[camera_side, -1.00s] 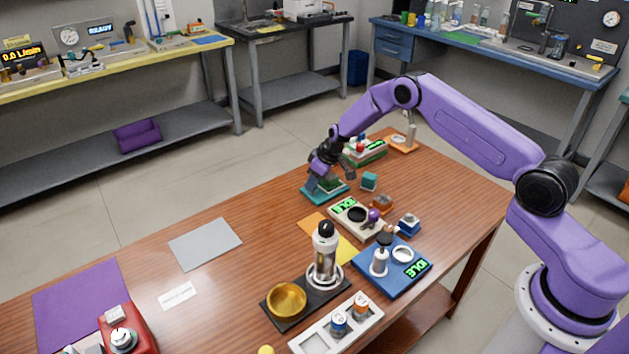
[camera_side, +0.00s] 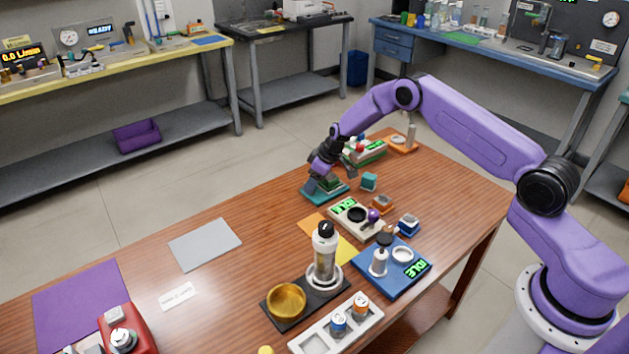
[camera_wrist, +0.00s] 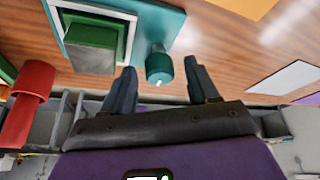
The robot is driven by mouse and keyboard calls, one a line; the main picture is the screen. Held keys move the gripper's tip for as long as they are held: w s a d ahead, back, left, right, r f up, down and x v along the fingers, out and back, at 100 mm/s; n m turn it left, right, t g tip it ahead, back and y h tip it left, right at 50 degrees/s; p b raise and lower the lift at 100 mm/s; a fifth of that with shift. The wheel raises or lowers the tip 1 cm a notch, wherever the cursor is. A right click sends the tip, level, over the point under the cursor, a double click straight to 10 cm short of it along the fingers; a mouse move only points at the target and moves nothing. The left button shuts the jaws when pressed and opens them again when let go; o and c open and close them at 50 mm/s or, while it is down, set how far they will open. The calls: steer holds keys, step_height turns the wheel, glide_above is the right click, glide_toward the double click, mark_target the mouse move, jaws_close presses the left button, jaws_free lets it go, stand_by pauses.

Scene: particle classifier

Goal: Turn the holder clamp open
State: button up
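The teal holder (camera_side: 325,191) stands toward the far end of the wooden table, with a dark green block in its frame. In the wrist view the teal holder (camera_wrist: 172,22) is at the top, and its round teal clamp knob (camera_wrist: 159,68) sticks out toward me. My gripper (camera_wrist: 161,66) is open, with one dark finger on each side of the knob; gaps show between the fingers and the knob. In the side view my gripper (camera_side: 322,172) is right at the holder and hides the knob.
A beige device (camera_side: 343,215) with a green display is nearer. In the wrist view a red cylinder (camera_wrist: 30,85) is at left. Table left of the holder is clear.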

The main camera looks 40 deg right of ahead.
steer(key=v, duration=1.7)
steer(key=shift+r, duration=0.2)
steer(key=shift+s, duration=0.1)
